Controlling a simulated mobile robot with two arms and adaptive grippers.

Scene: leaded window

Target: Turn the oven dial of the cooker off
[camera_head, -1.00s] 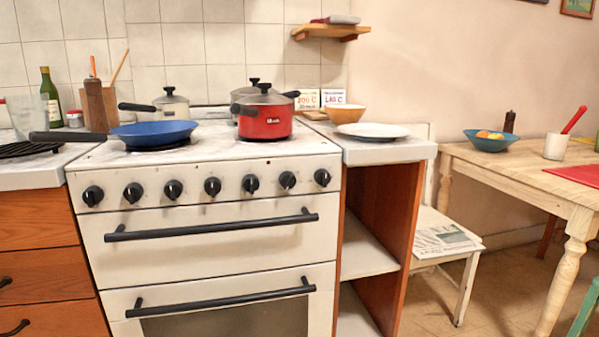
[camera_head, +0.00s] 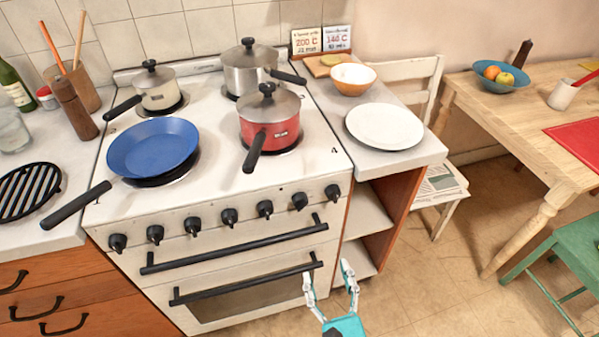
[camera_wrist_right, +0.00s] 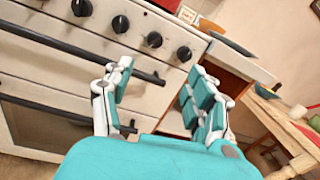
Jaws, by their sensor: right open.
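The white cooker (camera_head: 216,209) stands in the middle of the head view. A row of several black dials (camera_head: 229,216) runs along its front panel; the rightmost dial (camera_head: 332,192) is near the cooker's right edge. I cannot tell which is the oven dial or read its setting. My right gripper (camera_head: 331,270) is open and empty, in front of the cooker, below and apart from the dials. In the right wrist view its fingers (camera_wrist_right: 161,85) are spread, with several dials (camera_wrist_right: 120,24) beyond them. My left gripper is not in view.
A blue frying pan (camera_head: 152,147), a red pot (camera_head: 269,120) and steel and cream pots stand on the hob. Black handle bars (camera_head: 236,243) stick out from the cooker front. A white plate (camera_head: 384,126) lies on the right counter.

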